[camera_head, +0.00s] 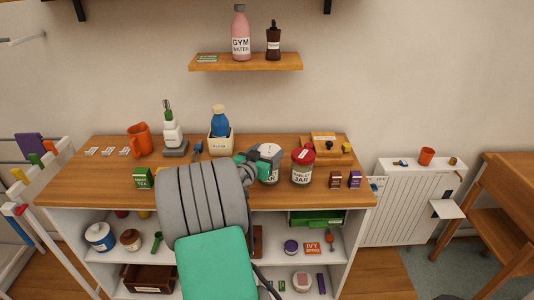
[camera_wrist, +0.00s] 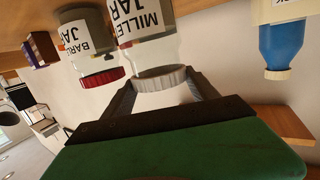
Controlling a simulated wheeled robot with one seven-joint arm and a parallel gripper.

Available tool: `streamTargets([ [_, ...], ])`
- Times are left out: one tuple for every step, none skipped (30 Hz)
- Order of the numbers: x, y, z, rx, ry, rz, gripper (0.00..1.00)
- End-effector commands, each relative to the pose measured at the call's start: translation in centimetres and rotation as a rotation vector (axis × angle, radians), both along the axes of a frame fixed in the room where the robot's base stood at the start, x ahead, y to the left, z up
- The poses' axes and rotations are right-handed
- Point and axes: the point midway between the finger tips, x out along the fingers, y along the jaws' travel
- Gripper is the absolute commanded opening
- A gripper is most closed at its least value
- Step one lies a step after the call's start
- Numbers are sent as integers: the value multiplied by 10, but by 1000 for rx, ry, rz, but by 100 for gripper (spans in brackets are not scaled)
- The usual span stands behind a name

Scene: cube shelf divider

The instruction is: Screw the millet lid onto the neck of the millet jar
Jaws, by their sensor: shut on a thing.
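The millet jar (camera_head: 270,177) stands on the wooden top of the shelf unit, partly hidden behind my arm. In the wrist view, which is upside down, the clear millet jar (camera_wrist: 150,45) shows its white label. The grey millet lid (camera_wrist: 162,78) is at the jar's neck, in line with it. I cannot tell whether its thread is engaged or how tight it sits. My gripper (camera_wrist: 162,88) is shut on the lid, one finger on each side. In the head view the gripper is mostly hidden by my arm.
The red-lidded barley jar (camera_head: 302,172) stands close to the right of the millet jar. Small dark boxes (camera_head: 336,180) sit at the front right. A wall shelf (camera_head: 245,62) hangs above.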

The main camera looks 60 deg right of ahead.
Motion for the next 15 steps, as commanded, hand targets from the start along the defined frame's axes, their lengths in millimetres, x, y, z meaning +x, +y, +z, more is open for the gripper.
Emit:
streamTargets([
  [0, 0, -2, 0, 0, 0, 30],
  [0, 0, -2, 0, 0, 0, 30],
  [0, 0, -3, 0, 0, 0, 30],
  [0, 0, -4, 0, 0, 0, 30],
  [0, 0, -4, 0, 0, 0, 30],
  [0, 0, -5, 0, 0, 0, 30],
  [0, 0, -5, 0, 0, 0, 30],
  [0, 0, -6, 0, 0, 0, 30],
  [0, 0, -6, 0, 0, 0, 30],
  [0, 0, -7, 0, 0, 0, 30],
  [0, 0, -7, 0, 0, 0, 30],
  [0, 0, -8, 0, 0, 0, 30],
  [0, 0, -9, 0, 0, 0, 30],
  [0, 0, -9, 0, 0, 0, 30],
  [0, 0, -10, 0, 0, 0, 30],
])
